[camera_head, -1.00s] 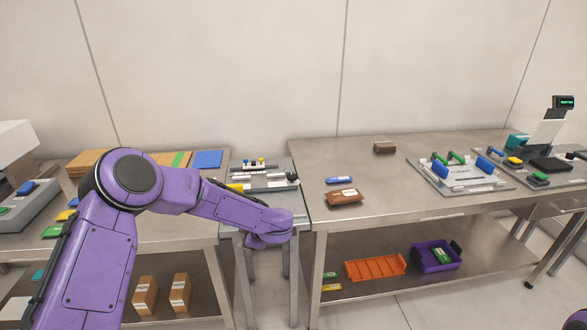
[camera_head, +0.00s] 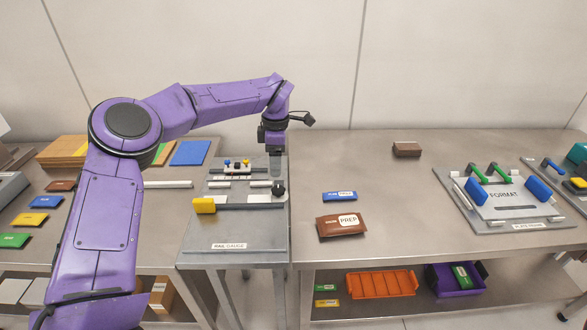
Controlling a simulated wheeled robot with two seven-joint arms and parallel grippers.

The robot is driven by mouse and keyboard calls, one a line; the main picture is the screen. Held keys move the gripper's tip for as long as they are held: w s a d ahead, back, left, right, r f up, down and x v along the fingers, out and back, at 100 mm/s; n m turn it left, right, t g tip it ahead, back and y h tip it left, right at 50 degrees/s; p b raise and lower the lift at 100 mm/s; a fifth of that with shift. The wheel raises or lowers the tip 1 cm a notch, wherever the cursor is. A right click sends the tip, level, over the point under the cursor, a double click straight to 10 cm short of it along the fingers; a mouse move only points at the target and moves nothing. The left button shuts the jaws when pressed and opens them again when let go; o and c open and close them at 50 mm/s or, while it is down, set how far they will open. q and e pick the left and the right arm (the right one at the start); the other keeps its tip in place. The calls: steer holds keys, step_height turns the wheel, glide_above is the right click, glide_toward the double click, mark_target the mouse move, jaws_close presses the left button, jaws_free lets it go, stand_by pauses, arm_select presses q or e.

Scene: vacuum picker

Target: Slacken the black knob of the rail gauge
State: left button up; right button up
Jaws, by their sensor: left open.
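The rail gauge (camera_head: 230,238) is a grey plate labelled RAIL GAUGE, lying on a narrow stand between two steel tables. Its black knob (camera_head: 279,188) is round and sits at the right end of the cross rail. My left gripper (camera_head: 277,170) points down just above and behind the black knob, open and empty. Its fingers show nearly edge-on, and I cannot tell the exact gap to the knob. My right gripper is out of view.
A brown PREP pouch (camera_head: 342,225) and a blue PREP pack (camera_head: 340,197) lie on the right table, near the gauge. A FORMAT plate fixture (camera_head: 505,200) stands farther right. Coloured packs and boards lie on the left table.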

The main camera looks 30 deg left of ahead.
arm_select(q)
steer(key=w, duration=0.1)
steer(key=p, duration=0.1)
glide_above(278, 189)
steer(key=f, duration=0.2)
steer(key=s+f, duration=0.1)
steer(key=f, duration=0.1)
steer(key=shift+f, duration=0.15)
steer(key=f, duration=0.1)
steer(key=w+f, duration=0.1)
steer(key=f, duration=0.3)
steer(key=shift+w+f, duration=0.1)
steer(key=shift+w, duration=0.15)
steer(key=shift+s, duration=0.35)
steer(key=shift+w, duration=0.1)
steer(key=c, duration=1.1)
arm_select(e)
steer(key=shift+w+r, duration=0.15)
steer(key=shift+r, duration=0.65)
